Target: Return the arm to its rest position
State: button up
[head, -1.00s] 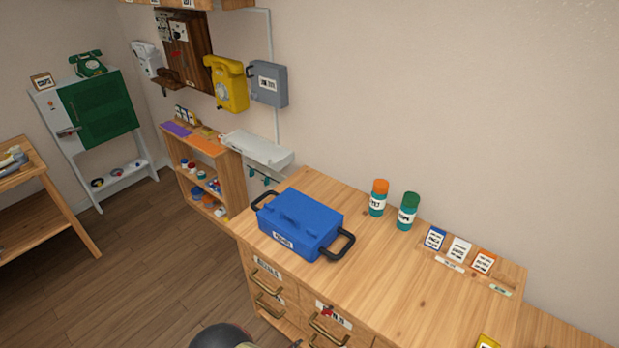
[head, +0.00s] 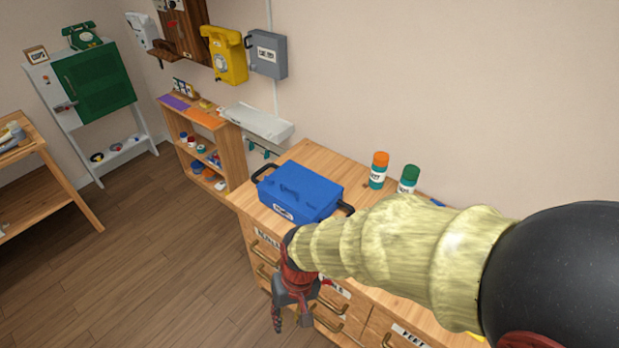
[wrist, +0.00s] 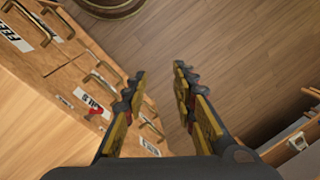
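My gripper (head: 293,311) hangs pointing down in front of the wooden drawer cabinet, at the end of my arm, which reaches in from the right of the head view. In the wrist view my gripper (wrist: 158,78) has its two fingers apart with only the wood floor between and beyond them. It holds nothing. My arm hides part of the cabinet top and the drawers behind it.
A blue toolbox (head: 300,190) with black handles sits on the wooden cabinet (head: 330,158). An orange-capped bottle (head: 378,171) and a green-capped bottle (head: 408,180) stand behind my arm. Brass drawer handles (head: 267,251) stick out near my gripper. Open floor (head: 150,265) lies to the left.

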jog(key=s+d+r+m+t+h, duration=0.1)
jog(key=d+r+t, duration=0.5)
jog(key=d+r, duration=1.6)
jog(key=shift+s+d+r+m+t+h, duration=0.3)
jog(key=shift+s+d+r+m+h, duration=0.15)
jog(key=shift+d+m, duration=0.65)
jog(key=shift+a+f, duration=0.1)
